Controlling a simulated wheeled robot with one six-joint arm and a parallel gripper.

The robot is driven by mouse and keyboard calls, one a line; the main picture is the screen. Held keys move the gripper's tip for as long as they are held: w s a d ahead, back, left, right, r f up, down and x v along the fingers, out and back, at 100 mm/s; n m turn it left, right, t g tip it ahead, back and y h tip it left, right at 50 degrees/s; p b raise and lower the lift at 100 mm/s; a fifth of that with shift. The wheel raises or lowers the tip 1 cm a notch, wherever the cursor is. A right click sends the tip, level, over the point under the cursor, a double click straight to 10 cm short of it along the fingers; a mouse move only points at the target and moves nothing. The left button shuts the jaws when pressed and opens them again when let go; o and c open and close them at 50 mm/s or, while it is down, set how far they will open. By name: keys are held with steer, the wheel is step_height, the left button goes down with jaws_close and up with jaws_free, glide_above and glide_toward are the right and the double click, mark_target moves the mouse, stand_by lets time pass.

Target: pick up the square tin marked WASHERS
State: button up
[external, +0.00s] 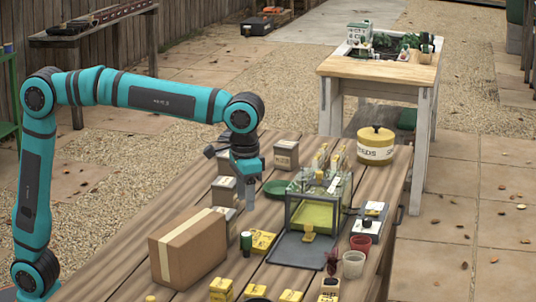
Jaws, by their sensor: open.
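Several square grey tins stand on the slatted wooden table (120,278). One tin (286,157) is behind and to the right of my gripper, and another tin (224,191) is just left of it. A further tin is partly hidden behind my wrist. The tin labels are too small to read, so I cannot tell which is marked WASHERS. My gripper (249,200) points down above the table, open, with nothing seen between its fingers. I cannot tell its exact height.
A cardboard box (187,250) stands front left of my gripper. A dark green cylinder (246,242) and yellow boxes (262,243) are below it. A glass case with a grey-framed lid (312,212) is to the right. A yellow round tin (376,150) stands at the back right.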

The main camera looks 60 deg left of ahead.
steer(key=shift+r, duration=0.1)
steer(key=s+a+r+t+h, duration=0.15)
steer(key=a+r+t, duration=0.3)
steer(key=a, duration=0.75)
steer(key=s+a+r+t+h, duration=0.1)
steer(key=s+a+r+t, duration=0.35)
steer(key=a, duration=0.75)
steer(key=s+a+r+t+y, duration=0.1)
steer(key=s+a+t, duration=0.3)
steer(key=s+a, duration=0.4)
steer(key=s+a+r+n+t+y, duration=0.1)
steer(key=s+a+r+t, duration=0.3)
steer(key=s+a, duration=0.4)
steer(key=shift+a, duration=0.6)
steer(key=shift+o, duration=0.2)
steer(key=shift+s+a+f+y, duration=0.1)
steer(key=shift+s+a+y, duration=0.05)
steer(key=shift+s+y, duration=0.15)
steer(key=o, duration=0.8)
steer(key=shift+s+a, duration=0.1)
steer(key=shift+s, duration=0.15)
steer(key=shift+c, duration=0.2)
